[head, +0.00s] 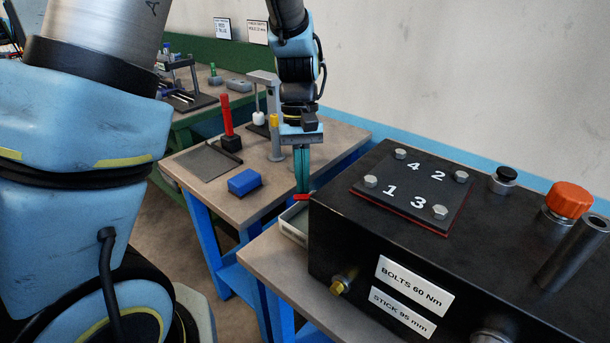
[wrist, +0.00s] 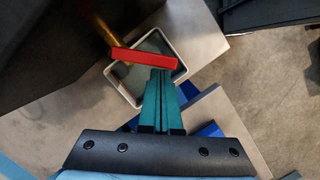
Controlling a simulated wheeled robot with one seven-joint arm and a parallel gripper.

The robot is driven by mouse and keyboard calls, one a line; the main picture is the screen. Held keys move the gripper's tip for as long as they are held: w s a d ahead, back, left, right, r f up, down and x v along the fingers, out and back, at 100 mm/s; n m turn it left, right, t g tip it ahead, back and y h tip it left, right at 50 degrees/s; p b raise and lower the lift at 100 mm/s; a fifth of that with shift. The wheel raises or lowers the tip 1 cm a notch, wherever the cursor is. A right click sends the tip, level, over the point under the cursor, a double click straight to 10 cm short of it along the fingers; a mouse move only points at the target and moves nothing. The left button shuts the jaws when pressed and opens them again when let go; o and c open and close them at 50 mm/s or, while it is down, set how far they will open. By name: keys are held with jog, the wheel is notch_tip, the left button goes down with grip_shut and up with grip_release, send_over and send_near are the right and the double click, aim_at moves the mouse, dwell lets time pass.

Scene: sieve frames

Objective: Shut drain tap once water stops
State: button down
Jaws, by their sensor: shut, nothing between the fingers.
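The drain tap shows in the wrist view as a brass stem (wrist: 104,30) with a red lever (wrist: 140,59) lying across the view. In the head view only a bit of the red lever (head: 301,197) shows at the left end of the black housing. My gripper (head: 302,190) points down, shut and empty. In the wrist view its teal fingertips (wrist: 162,72) are by the lever's right end; I cannot tell if they touch. A pale-rimmed tray (wrist: 129,98) is below the lever. I see no clear water stream, but the tap's outlet is hidden.
The black housing (head: 335,235) carries a numbered bolted cover (head: 405,198), an orange knob (head: 568,199) and a brass plug (head: 341,285). Behind on the left, a bench (head: 212,205) holds a blue block (head: 244,182) and a red-handled tool (head: 227,115).

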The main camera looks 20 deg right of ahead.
aim_at(302, 195)
jog(key=n, duration=0.1)
jog(key=s+a+n+p, duration=0.1)
jog(key=n, duration=0.1)
jog(key=shift+s+r+h, duration=0.1)
jog(key=shift+s+h, duration=0.1)
jog(key=shift+h, duration=0.1)
jog(key=s+n, duration=0.1)
jog(key=n+p, duration=0.1)
jog(key=s+n+h+p, duration=0.1)
jog(key=n, duration=0.1)
jog(key=shift+s+a, duration=0.3)
jog(key=shift+s, duration=0.2)
jog(key=shift+d, duration=0.1)
